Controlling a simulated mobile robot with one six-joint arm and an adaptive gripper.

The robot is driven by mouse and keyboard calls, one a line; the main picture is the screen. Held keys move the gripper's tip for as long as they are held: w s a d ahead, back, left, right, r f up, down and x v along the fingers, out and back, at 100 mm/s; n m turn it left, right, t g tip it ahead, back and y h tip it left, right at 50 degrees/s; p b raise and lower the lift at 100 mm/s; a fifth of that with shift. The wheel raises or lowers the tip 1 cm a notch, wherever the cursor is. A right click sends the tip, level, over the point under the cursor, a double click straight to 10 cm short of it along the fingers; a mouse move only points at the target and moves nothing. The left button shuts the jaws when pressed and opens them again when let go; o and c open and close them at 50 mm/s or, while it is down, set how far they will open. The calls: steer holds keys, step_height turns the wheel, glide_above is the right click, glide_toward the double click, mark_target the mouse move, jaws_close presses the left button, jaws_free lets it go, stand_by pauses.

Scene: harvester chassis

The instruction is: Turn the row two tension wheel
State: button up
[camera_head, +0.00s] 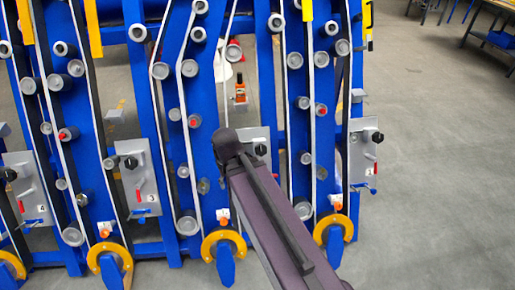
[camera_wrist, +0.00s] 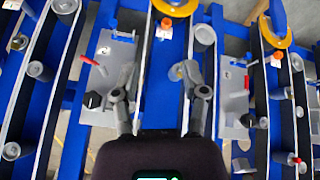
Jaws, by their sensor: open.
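The blue chassis carries grey panels, each with a black knob and a lever. In the head view, the panel (camera_head: 262,141) right of the panel labelled 3 (camera_head: 138,185) is partly hidden behind my arm, and its black knob (camera_head: 260,150) shows beside the arm. My gripper is hidden there. In the wrist view, my gripper (camera_wrist: 163,95) is open and empty, its fingers apart over the blue frame between two panels. A black knob (camera_wrist: 93,100) lies left of the left finger, and another knob (camera_wrist: 248,120) lies right of the right finger. Which part is the tension wheel is unclear.
Several yellow rings (camera_head: 223,238) stand low along the chassis, with orange knobs above them. Rollers and belts protrude across its front. A rightmost panel (camera_head: 362,155) has its own black knob. Open grey floor (camera_head: 440,180) lies to the right; a workbench (camera_head: 488,40) stands behind.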

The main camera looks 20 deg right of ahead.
steer(key=shift+d, duration=0.1)
steer(key=o, duration=0.4)
steer(key=shift+w, duration=0.1)
steer(key=shift+o, duration=1)
steer(key=shift+w+d+f, duration=0.1)
steer(key=shift+w+d, duration=0.05)
steer(key=shift+w, duration=0.05)
steer(key=m+t+b, duration=0.5)
steer(key=b, duration=0.3)
glide_toward(262, 149)
steer(key=v, duration=0.3)
steer(key=shift+s+d, duration=0.1)
steer(key=shift+d, duration=0.05)
steer(key=shift+f, duration=0.2)
steer(key=b+x, duration=0.8)
steer(key=x, duration=0.1)
steer(key=b+x, duration=0.4)
steer(key=shift+w+a+f, duration=0.15)
steer(key=shift+w+a, duration=0.1)
